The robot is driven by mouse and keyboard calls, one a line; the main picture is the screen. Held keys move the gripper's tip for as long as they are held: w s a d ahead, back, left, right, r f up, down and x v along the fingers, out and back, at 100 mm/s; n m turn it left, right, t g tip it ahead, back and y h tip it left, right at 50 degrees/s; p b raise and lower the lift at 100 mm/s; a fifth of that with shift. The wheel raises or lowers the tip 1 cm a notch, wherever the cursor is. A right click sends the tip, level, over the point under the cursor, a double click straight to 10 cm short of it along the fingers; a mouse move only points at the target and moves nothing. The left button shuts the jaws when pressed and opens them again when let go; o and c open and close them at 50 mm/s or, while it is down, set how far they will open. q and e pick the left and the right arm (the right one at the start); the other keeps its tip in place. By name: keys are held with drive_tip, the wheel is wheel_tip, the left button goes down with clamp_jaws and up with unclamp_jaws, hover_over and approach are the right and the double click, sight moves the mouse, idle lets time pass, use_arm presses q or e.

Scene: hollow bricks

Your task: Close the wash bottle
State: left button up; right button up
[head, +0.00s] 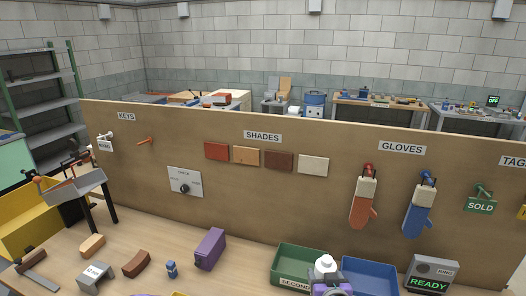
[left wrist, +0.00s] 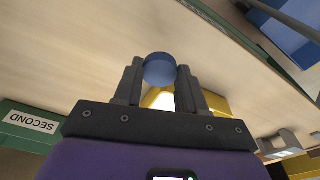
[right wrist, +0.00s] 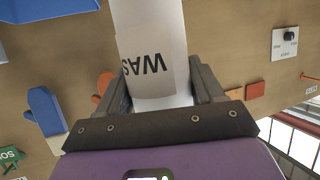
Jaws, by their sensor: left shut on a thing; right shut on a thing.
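The white wash bottle (right wrist: 155,60), with a label reading "WAS", is between the fingers of my right gripper (right wrist: 160,88), which is shut on it. In the head view the bottle's white top (head: 325,264) shows at the bottom, just above my purple right gripper (head: 332,289). My left gripper (left wrist: 160,78) is shut on a round blue cap (left wrist: 160,69) in the left wrist view, above the wooden table. The left gripper is not clearly visible in the head view. The cap and the bottle do not appear together in one view, so their gap cannot be told.
A green tray (head: 291,258) marked "SECOND" and a blue tray (head: 372,272) lie behind the bottle. A grey box reading "READY" (head: 432,271) stands to the right. A tall board (head: 270,205) with hanging items rises behind. A purple block (head: 209,248) and small bricks (head: 136,264) lie left.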

idle(0.5)
drive_tip(key=s+a+f+n+g+y, duration=0.1)
drive_tip(key=s+a+f+n+y, duration=0.3)
drive_tip(key=a+f, duration=0.2)
drive_tip(key=s+a+f+n+g+y, duration=0.2)
drive_tip(key=s+a+f+n+y, duration=0.1)
drive_tip(key=a+f, duration=0.4)
drive_tip(key=shift+s+a+f+n+y, duration=0.3)
drive_tip(key=shift+n+y, duration=0.2)
drive_tip(key=shift+y, duration=0.4)
drive_tip(key=shift+s, duration=0.1)
use_arm(q)
drive_tip(key=shift+w, duration=0.1)
drive_tip(key=w+d+r+n, duration=0.2)
drive_tip(key=d+r+n, duration=0.1)
drive_tip(key=d+r, duration=0.5)
drive_tip(key=w+d+r+n, duration=0.3)
drive_tip(key=d+r, duration=0.6)
drive_tip(key=d, duration=0.4)
drive_tip(key=shift+w+d+r+y, duration=0.15)
drive_tip(key=shift+w+r+y, duration=0.05)
drive_tip(key=shift+r+y, duration=0.1)
drive_tip(key=shift+f, duration=2.05)
